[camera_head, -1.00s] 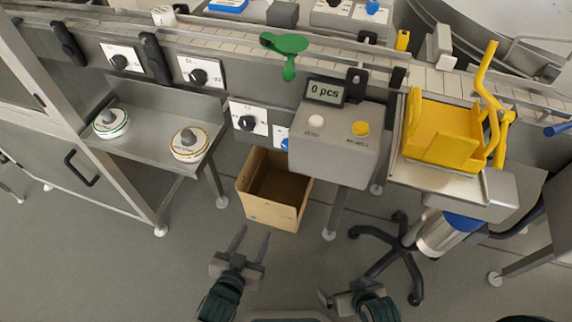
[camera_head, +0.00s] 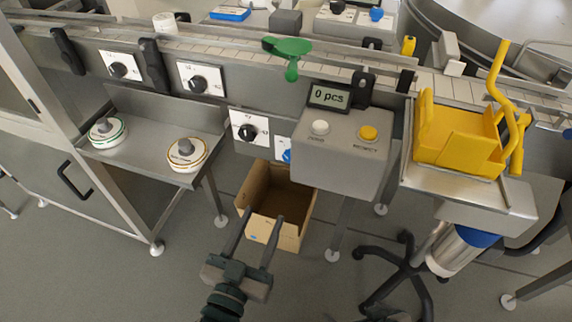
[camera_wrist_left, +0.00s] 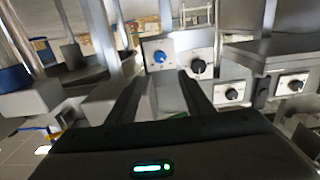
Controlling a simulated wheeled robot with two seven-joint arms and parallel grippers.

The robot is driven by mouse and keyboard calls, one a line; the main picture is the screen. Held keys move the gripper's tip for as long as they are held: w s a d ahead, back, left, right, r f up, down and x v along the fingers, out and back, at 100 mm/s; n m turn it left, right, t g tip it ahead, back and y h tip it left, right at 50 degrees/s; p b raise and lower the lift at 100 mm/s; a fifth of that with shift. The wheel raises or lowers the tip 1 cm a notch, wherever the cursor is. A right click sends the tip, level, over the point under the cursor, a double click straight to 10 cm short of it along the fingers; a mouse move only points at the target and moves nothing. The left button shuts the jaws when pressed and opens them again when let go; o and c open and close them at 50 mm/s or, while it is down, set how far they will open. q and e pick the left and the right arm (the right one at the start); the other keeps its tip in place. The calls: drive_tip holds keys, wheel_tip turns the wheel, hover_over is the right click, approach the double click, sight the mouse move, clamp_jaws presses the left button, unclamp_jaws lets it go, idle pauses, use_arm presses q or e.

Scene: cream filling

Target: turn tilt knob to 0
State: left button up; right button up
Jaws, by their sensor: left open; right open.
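Several black knobs sit on white plates along the line's front: one at the far left (camera_head: 119,70), one beside it (camera_head: 198,84), and a lower one (camera_head: 248,131) left of the grey counter box. A blue knob (camera_head: 287,156) is partly hidden by that box. The labels are too small to tell which knob is tilt. My left gripper (camera_head: 265,214) is open and empty, in front of and below the lower knob, apart from it. In the left wrist view, the blue knob (camera_wrist_left: 160,57) and a black knob (camera_wrist_left: 198,67) are beyond the open fingers. My right gripper is not clearly visible.
The grey box with a "0 pcs" display (camera_head: 329,96) juts out right of the lower knob. A cardboard box (camera_head: 271,233) is on the floor below. A shelf (camera_head: 140,155) with two round weights is at left. A yellow holder (camera_head: 455,140) is at right.

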use_arm(q)
drive_tip(key=x, duration=1.7)
drive_tip(key=c, duration=1.1)
